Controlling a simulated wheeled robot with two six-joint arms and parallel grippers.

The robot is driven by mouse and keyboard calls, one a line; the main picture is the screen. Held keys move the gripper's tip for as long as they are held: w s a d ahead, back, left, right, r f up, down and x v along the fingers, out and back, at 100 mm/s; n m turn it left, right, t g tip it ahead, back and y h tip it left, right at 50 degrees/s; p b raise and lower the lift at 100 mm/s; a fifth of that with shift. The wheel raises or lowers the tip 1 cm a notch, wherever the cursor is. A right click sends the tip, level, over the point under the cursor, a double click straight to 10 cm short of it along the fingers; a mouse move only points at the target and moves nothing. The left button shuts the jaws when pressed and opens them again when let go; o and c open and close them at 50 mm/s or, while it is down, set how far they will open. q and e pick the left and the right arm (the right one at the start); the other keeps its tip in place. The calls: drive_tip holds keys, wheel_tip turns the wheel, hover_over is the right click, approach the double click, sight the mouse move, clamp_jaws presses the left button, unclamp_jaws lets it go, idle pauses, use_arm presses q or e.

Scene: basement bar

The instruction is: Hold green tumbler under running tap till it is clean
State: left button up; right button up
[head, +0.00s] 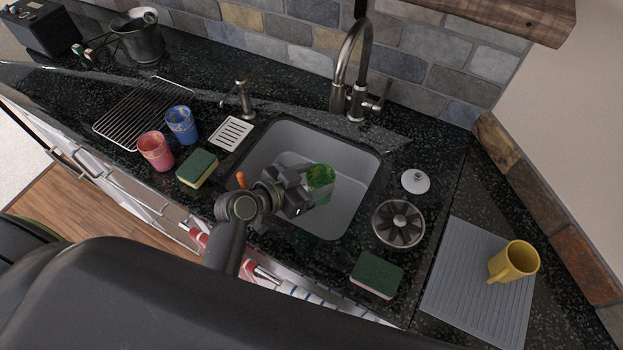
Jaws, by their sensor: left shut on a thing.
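The green tumbler (320,177) is inside the sink basin (352,172), with brownish smudges showing on its side. My left gripper (305,190) reaches in over the sink's front edge and is shut on the tumbler. Part of the tumbler is hidden behind the gripper. The tall curved tap (352,60) stands behind the sink, its spout arching over the back of the basin. I cannot make out a stream of water. My right gripper is not in view.
Left of the sink are a green-yellow sponge (197,169), a red tumbler (155,150), a blue tumbler (182,124) and a wire rack (133,112). Right are a strainer (398,223), another sponge (377,275), and a yellow mug (514,261) on a grey mat (462,290).

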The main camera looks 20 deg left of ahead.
sight(320, 167)
use_arm(q)
drive_tip(key=w, duration=0.3)
drive_tip(key=shift+w+a+f+b, duration=0.15)
drive_tip(key=shift+w+f+b, duration=0.15)
drive_tip(key=shift+f+b, duration=0.1)
drive_tip(key=w+f+b, duration=0.1)
drive_tip(key=w+b, duration=0.2)
drive_tip(key=w, duration=0.5)
drive_tip(key=shift+w+a+f, duration=0.25)
drive_tip(key=shift+w, duration=0.1)
